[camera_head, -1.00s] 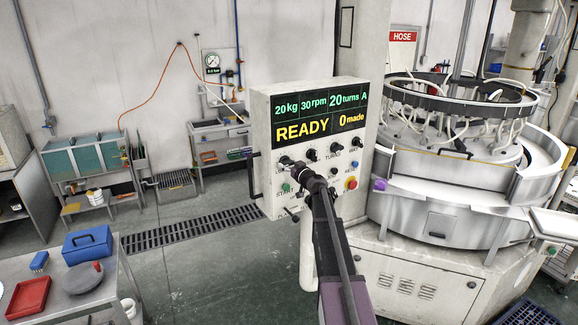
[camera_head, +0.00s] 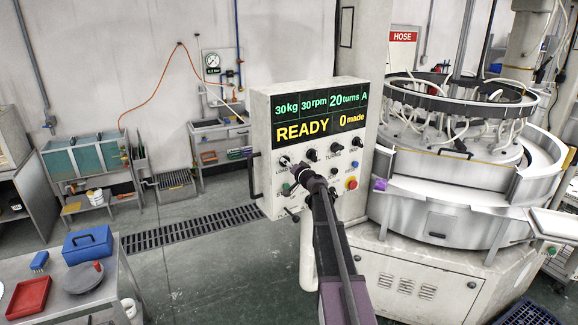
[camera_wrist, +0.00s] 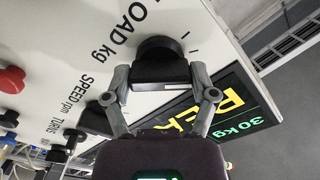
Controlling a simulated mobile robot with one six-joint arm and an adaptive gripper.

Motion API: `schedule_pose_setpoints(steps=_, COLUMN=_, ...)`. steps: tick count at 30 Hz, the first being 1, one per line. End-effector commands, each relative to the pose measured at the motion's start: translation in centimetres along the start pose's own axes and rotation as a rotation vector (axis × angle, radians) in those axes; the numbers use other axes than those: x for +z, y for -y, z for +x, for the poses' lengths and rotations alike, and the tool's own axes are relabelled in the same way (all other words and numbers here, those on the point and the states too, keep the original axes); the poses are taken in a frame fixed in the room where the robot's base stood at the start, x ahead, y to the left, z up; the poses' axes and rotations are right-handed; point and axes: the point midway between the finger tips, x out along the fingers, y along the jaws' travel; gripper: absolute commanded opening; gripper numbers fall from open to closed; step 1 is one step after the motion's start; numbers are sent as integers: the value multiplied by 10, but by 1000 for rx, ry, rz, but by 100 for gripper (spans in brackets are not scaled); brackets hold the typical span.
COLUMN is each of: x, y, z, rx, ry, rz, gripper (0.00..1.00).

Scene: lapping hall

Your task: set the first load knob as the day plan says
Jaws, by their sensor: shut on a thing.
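The control panel (camera_head: 262,110) carries a display (camera_head: 319,118) reading 30 kg, 30 rpm, 20 turns, A, READY and 0 made. The black load knob (camera_wrist: 158,50) sits beside the "LOAD kg" lettering in the wrist view. My gripper (camera_wrist: 160,76) is shut on it, one finger on each side of its grip bar. In the head view, my gripper (camera_head: 298,169) is at the panel's left side, by the load knob (camera_head: 285,160). The knob's pointer against its marks is too small to read. No day plan can be made out.
In the wrist view, the speed knob (camera_wrist: 95,118) and a red button (camera_wrist: 12,80) are on the same panel. The round lapping machine (camera_head: 440,215) stands right of the panel. A table with a blue box (camera_head: 87,245) and red tray (camera_head: 28,298) is at lower left.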

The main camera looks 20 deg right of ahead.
Motion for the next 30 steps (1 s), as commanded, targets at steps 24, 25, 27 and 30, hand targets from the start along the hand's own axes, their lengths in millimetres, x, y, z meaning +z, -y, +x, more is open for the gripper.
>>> schedule_pose_setpoints(steps=24, x=-3, y=0, z=2, rx=0, ry=-4, rz=778, gripper=27)
schedule_pose_setpoints(steps=25, x=-3, y=0, z=2, rx=0, ry=-4, rz=806, gripper=27)
schedule_pose_setpoints(steps=27, x=-3, y=0, z=2, rx=0, ry=-4, rz=873, gripper=27)
schedule_pose_setpoints(steps=30, x=-3, y=0, z=2, rx=-1, ry=-4, rz=967, gripper=27)
